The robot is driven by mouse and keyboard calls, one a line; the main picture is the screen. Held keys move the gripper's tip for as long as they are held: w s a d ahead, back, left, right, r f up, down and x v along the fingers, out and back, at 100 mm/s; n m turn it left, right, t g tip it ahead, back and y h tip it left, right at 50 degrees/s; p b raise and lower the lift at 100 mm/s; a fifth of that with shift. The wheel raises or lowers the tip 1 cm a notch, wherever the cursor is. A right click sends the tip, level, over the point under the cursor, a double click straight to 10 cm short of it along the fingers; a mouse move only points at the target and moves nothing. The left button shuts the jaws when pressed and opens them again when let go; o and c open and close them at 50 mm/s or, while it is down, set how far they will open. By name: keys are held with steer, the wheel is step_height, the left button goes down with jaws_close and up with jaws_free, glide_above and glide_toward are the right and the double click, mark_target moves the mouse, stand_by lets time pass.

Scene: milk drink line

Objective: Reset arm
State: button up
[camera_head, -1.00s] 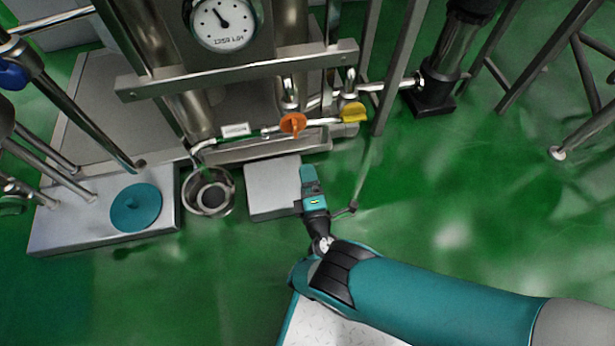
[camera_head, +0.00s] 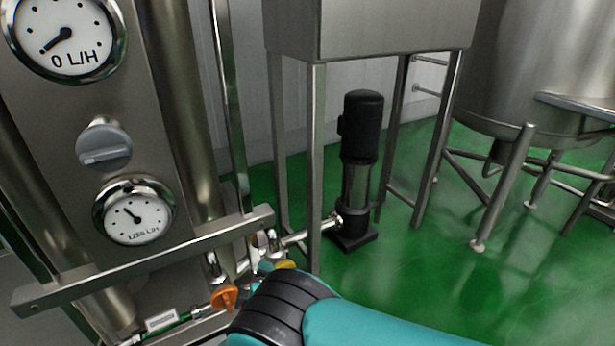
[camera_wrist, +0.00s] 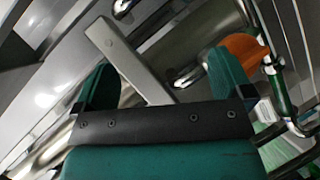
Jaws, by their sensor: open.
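My gripper (camera_wrist: 163,84) shows in the wrist view with its two teal fingers spread apart and nothing held between them. A steel bar and pipes lie beyond the fingers. In the head view my teal arm reaches in from the bottom, and its black joint hides most of the gripper. The orange valve handle (camera_head: 224,298) is just left of the arm in the head view. An orange part (camera_wrist: 243,50) also shows beside the right finger in the wrist view; I cannot tell whether they touch. The yellow valve handle (camera_head: 286,265) shows just above the arm, partly covered.
A steel panel with an upper gauge (camera_head: 66,38), a grey knob (camera_head: 104,146) and a lower gauge (camera_head: 133,213) stands at left. A steel crossbar (camera_head: 150,262) runs below them. A black-topped pump (camera_head: 361,125) and a tank (camera_head: 545,75) stand behind. Green floor (camera_head: 410,275) is open at right.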

steer(key=w+d+r+m+g+h, duration=0.1)
steer(key=d+r+m+g, duration=0.3)
steer(key=d+r, duration=0.5)
steer(key=d+r+m+g, duration=0.4)
steer(key=d+r, duration=0.1)
steer(key=r, duration=0.7)
steer(key=s+d+r+g+y, duration=0.15)
steer(key=s+d+r, duration=0.3)
steer(key=s, duration=0.45)
steer(key=s+d+r+g+y, duration=0.1)
steer(key=s+d+r+g, duration=0.1)
steer(key=s+d+r, duration=0.5)
steer(key=s+d+r+g+y, duration=0.15)
steer(key=s+r, duration=0.25)
steer(key=s, duration=0.7)
step_height(320, 180, up, 30)
steer(key=p, duration=3)
steer(key=shift+w+f+g+h, duration=0.15)
steer(key=shift+f+g+h, duration=0.15)
steer(key=shift+h, duration=0.1)
